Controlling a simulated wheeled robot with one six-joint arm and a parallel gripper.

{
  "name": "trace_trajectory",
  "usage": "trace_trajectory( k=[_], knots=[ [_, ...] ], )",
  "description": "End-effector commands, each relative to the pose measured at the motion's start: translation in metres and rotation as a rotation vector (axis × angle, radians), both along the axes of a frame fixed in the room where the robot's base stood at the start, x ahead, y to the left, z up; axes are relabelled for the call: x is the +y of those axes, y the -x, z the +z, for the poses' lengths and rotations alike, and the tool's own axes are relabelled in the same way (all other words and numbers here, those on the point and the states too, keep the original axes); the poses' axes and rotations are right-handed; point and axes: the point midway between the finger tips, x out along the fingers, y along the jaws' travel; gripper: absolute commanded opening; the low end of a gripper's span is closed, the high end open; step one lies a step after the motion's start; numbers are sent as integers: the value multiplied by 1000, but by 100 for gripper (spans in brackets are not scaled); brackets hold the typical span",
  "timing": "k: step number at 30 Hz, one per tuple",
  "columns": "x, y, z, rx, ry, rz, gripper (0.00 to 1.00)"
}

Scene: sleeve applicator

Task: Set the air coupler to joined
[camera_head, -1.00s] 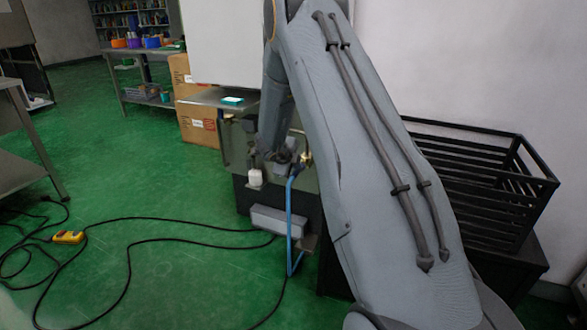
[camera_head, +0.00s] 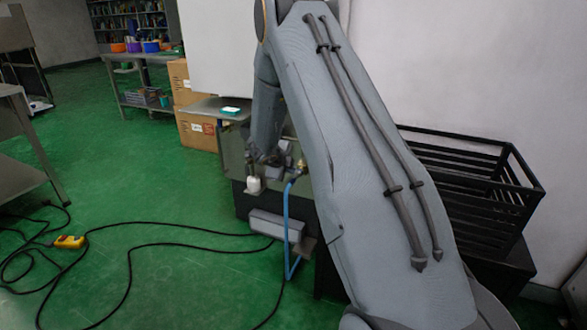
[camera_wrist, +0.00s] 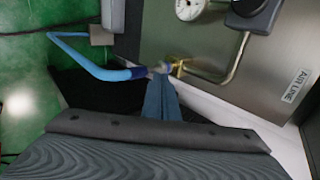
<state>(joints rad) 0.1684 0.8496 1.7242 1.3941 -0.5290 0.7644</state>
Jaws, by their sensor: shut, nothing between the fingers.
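The air coupler joins a blue hose (camera_wrist: 85,58) with a dark blue end sleeve and a grey metal end (camera_wrist: 160,68) to a brass fitting (camera_wrist: 178,67) on a bent metal pipe (camera_wrist: 232,66). In the wrist view the hose end lies close beside the brass fitting, roughly in line; I cannot tell whether they are locked together. My gripper (camera_wrist: 160,82) is shut and empty, its fingertips just below the grey hose end. I cannot tell whether they touch it. In the head view the blue hose (camera_head: 287,225) hangs in a loop, and my arm hides much of the coupler.
A round gauge (camera_wrist: 188,8), a dark knob (camera_wrist: 250,12) and an AIR LINE label (camera_wrist: 295,86) are on the metal panel (camera_wrist: 285,45). A black slatted crate (camera_head: 465,195) stands to the right. Black cables (camera_head: 150,245) lie on the green floor at the left.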

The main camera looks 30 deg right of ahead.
Motion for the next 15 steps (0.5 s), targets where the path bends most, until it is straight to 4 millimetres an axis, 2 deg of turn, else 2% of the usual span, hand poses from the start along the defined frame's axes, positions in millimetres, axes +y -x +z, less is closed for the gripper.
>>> trace_trajectory(
  k=[1, 6, 15],
  knots=[
    [3, 4, 10, 1, 0, -1, 0],
    [16, 13, 28, 0, 0, -4, 0],
    [27, 19, 38, 0, 1, -6, 0]
  ],
)
